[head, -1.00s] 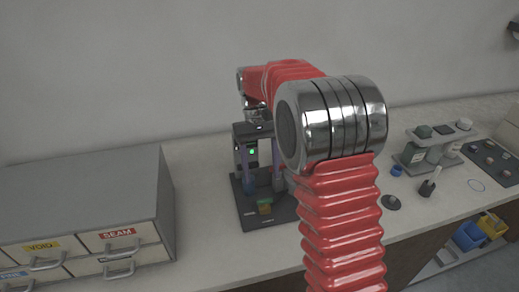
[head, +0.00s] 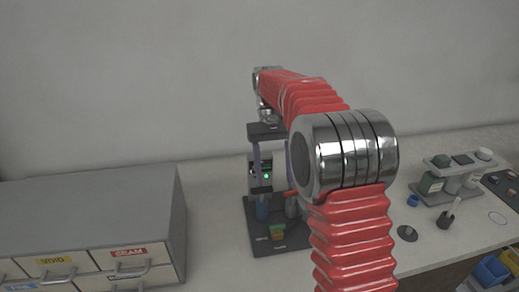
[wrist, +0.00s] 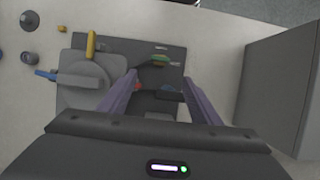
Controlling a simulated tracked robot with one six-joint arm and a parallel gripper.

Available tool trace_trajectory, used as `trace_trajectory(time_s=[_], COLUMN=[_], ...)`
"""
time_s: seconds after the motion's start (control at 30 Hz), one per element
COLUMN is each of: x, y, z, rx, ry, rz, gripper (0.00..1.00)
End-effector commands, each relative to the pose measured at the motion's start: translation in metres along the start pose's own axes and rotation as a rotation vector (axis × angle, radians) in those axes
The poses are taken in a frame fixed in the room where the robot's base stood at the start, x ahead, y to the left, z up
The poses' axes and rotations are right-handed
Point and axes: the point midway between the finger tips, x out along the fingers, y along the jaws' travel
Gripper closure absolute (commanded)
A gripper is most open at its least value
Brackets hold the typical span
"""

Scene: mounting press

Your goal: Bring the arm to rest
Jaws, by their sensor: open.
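My gripper (head: 273,182) hangs upright over the press station in the head view, its dark body at the end of my arm. Its two purple fingers are spread apart with nothing held between them; the wrist view also shows the open gripper (wrist: 160,82). A panel with a green light (head: 267,175) shows between the fingers. In the wrist view a grey press part with a round top (wrist: 85,97) stands left of the fingers. My arm hides part of the station in the head view.
A grey drawer cabinet (head: 90,205) stands left, and also right in the wrist view (wrist: 282,85). Blue bins (head: 490,270) sit below. The wall is behind.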

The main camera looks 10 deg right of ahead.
Motion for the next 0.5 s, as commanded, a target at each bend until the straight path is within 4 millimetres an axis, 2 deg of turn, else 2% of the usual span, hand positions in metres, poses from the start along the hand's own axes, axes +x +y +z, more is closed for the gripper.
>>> trace_trajectory(time_s=[0.23,0.5], x=[-0.004,-0.016], y=[0.000,-0.001], z=[0.009,0.043], rx=[0.000,0.000], ry=[0.026,0.128], rz=[0.000,0.001], gripper=[0.42,0.42])
